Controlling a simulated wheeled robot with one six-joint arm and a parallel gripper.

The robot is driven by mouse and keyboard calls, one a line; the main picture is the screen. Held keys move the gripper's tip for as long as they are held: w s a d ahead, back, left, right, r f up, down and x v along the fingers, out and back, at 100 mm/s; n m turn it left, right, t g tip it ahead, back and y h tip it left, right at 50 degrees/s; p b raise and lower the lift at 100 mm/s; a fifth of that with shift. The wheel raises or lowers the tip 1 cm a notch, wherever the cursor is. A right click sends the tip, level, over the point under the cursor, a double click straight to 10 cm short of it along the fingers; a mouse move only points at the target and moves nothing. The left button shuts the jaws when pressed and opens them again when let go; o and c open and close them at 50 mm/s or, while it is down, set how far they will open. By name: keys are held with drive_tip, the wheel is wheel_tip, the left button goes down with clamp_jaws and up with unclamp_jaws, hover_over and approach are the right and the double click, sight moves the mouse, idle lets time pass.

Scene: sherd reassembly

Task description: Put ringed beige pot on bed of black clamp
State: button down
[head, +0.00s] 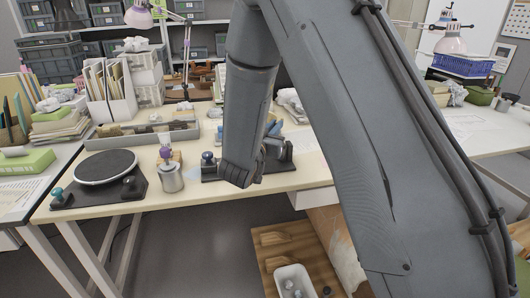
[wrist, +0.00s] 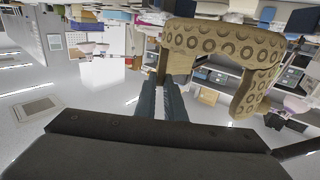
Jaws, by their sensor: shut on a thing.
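The ringed beige pot (wrist: 222,42) shows in the wrist view as a curved, broken-edged piece with rows of ring marks. My gripper (wrist: 168,84) is shut on its edge and holds it up in the air. In the head view the pot is hidden behind my arm, and my gripper's fingertips cannot be made out. A black base with a blue knob (head: 208,157), seemingly the black clamp (head: 280,168), stands at the table's front edge, partly hidden by my arm. Whether its bed is free cannot be told.
A black stand with a round grey disc (head: 104,166) sits on the left of the table. A metal jar (head: 171,179) stands between it and the clamp. A grey tray (head: 150,136) lies behind. A white bin (head: 294,281) stands below the table.

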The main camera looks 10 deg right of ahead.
drive_tip(key=f, duration=0.3)
drive_tip(key=shift+a+f, duration=0.1)
drive_tip(key=shift+a, duration=0.25)
drive_tip(key=shift+f, duration=2.2)
drive_tip(key=shift+f, duration=0.1)
drive_tip(key=c, duration=1.8)
unclamp_jaws()
